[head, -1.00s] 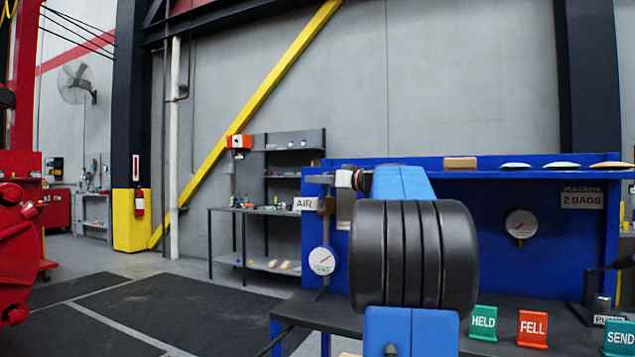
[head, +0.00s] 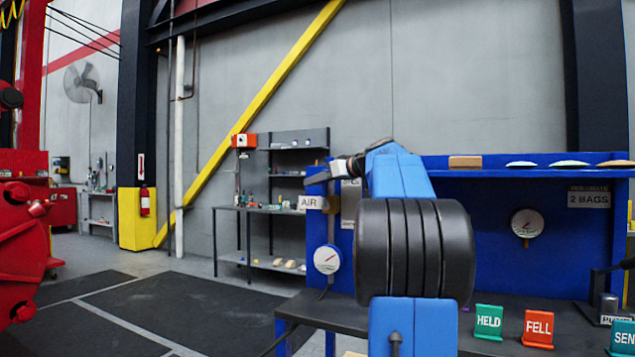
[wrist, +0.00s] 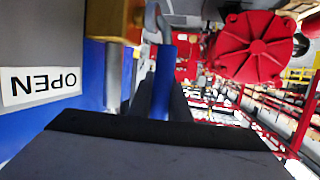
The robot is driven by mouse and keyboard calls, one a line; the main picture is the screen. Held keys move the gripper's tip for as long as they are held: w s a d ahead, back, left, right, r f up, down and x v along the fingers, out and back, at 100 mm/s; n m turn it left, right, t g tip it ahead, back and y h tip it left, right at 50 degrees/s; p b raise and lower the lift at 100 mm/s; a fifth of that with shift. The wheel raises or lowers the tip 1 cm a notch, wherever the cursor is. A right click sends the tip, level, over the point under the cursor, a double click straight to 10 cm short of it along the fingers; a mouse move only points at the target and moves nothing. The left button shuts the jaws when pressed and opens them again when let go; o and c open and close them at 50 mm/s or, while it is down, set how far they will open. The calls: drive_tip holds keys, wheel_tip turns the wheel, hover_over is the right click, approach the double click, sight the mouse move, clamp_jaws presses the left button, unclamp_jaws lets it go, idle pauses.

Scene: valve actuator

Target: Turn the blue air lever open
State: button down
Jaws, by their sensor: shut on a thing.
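The blue air lever (wrist: 164,78) shows in the wrist view as a narrow blue bar between the dark fingers of my gripper (wrist: 158,100). The gripper is shut on it. A brass valve block (wrist: 127,18) with a grey metal pipe (wrist: 120,78) is just left of the lever. A white OPEN label (wrist: 42,84), upside down in this view, is on the panel at the left. In the head view my gripper is at the panel's left end, above the AIR label (head: 311,202); my arm partly hides that area, and I cannot make out the lever there.
A round gauge (head: 327,259) hangs below the AIR label. The blue panel (head: 490,190) carries another gauge (head: 527,224) and a shelf. HELD (head: 489,322) and FELL (head: 538,328) signs stand on the dark bench. Open floor (head: 170,310) is at the left.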

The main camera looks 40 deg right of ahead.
drive_tip(key=c, duration=1.7)
unclamp_jaws()
drive_tip(key=shift+o, duration=0.2)
drive_tip(key=v, duration=1.7)
drive_tip(key=shift+s, duration=0.2)
